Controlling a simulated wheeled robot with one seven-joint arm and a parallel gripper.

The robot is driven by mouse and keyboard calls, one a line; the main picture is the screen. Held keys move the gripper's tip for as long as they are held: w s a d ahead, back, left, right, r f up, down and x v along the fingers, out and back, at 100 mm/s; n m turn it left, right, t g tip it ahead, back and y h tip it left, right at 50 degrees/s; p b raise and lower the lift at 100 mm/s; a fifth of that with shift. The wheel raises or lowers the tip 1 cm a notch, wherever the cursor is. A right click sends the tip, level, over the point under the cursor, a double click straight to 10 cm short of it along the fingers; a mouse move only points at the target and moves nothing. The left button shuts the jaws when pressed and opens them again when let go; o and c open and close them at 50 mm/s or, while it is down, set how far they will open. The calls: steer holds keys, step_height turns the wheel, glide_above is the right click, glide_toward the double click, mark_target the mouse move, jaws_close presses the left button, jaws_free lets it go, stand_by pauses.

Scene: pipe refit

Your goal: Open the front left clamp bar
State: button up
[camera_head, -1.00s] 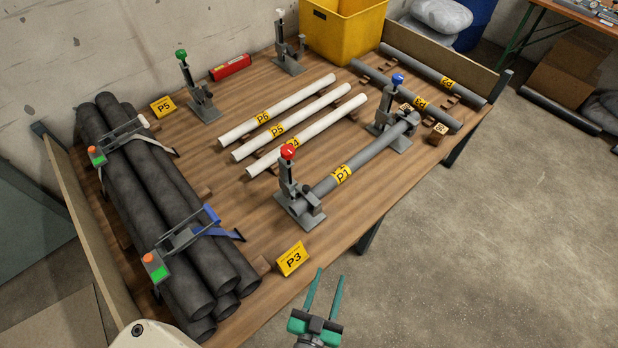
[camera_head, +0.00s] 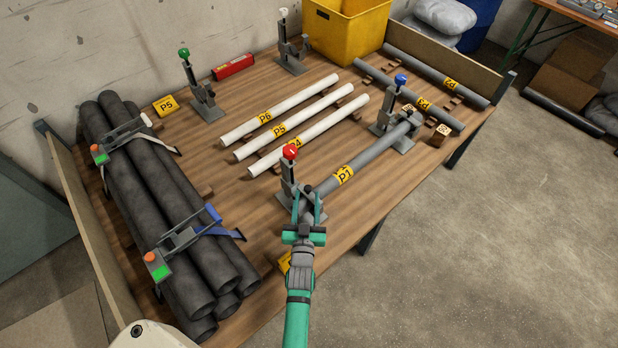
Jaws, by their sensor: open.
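The front left clamp (camera_head: 287,187) has a red ball knob (camera_head: 290,152) on its upright lever and stands near the table's front edge. It sits at the left end of the grey pipe P1 (camera_head: 365,161). My gripper (camera_head: 307,194) is open, with its two teal fingers pointing up the picture over the lower front of this clamp. The fingers are below the red knob in the picture and hide much of the clamp's base and bar. I cannot tell whether they touch it. A blue-knobbed clamp (camera_head: 397,115) stands at P1's right end.
Strapped dark pipes (camera_head: 165,200) lie at the left. White pipes (camera_head: 283,108) lie behind P1. A green-knobbed clamp (camera_head: 197,85), a white-knobbed clamp (camera_head: 290,48) and a yellow bin (camera_head: 345,32) stand farther back. My arm covers most of the yellow P3 sign (camera_head: 284,262).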

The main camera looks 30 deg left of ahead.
mark_target(309, 191)
steer(key=x, duration=0.6)
steer(key=shift+w, duration=0.3)
steer(key=shift+a+x, duration=0.2)
steer(key=shift+x, duration=0.8)
jaws_close()
